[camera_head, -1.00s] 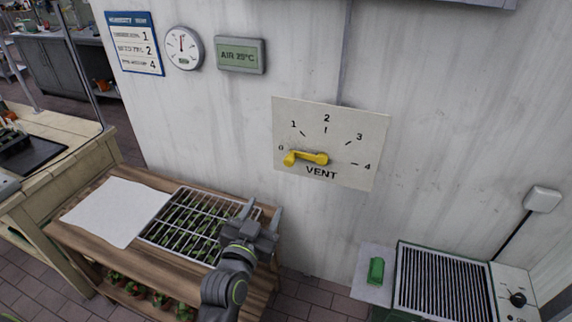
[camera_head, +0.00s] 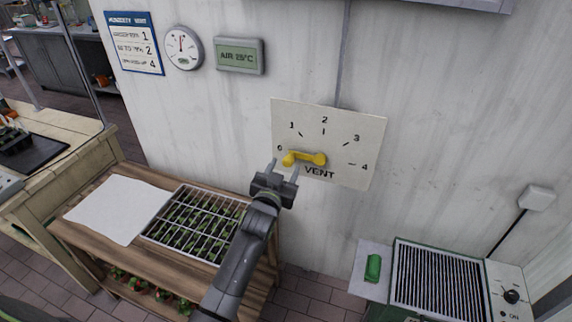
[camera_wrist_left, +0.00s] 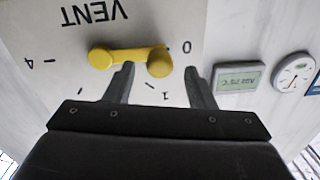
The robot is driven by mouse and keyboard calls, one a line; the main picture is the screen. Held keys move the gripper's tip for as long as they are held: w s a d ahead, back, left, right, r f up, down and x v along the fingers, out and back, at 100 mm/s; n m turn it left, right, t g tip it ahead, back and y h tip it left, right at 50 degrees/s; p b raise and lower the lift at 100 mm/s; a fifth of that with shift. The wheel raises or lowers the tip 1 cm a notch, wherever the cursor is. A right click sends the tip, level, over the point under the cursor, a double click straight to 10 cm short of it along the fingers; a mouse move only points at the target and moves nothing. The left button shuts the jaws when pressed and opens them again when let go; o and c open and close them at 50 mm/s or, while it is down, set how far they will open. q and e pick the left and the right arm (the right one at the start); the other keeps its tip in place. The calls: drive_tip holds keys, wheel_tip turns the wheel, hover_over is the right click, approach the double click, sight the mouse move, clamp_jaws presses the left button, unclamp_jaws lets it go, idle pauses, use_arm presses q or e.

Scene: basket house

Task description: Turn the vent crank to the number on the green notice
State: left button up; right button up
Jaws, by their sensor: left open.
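The vent plate (camera_head: 352,125) is on the wall, marked 0 to 4 with VENT below. Its yellow crank (camera_head: 305,158) points left at the 0. My left gripper (camera_head: 284,168) is open just below the crank's knob end. In the left wrist view the crank (camera_wrist_left: 128,57) appears upside down, its knob end between the spread fingertips (camera_wrist_left: 160,72); I cannot tell if they touch it. A blue-bordered notice (camera_head: 135,43) headed HUMIDITY VENT lists 1, 2 and 4; its row text is blurred. No green notice shows. My right gripper is not in view.
A round gauge (camera_head: 184,47) and a display reading AIR 25°C (camera_head: 239,56) hang beside the notice. Below stands a wooden bench (camera_head: 160,258) with a seedling tray (camera_head: 146,232). A grilled heater (camera_head: 396,270) and a green object (camera_head: 373,267) are at lower right.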

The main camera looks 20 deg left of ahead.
use_arm(q)
drive_tip(key=shift+w, duration=1.1)
drive_tip(key=shift+c, duration=0.3)
clamp_jaws()
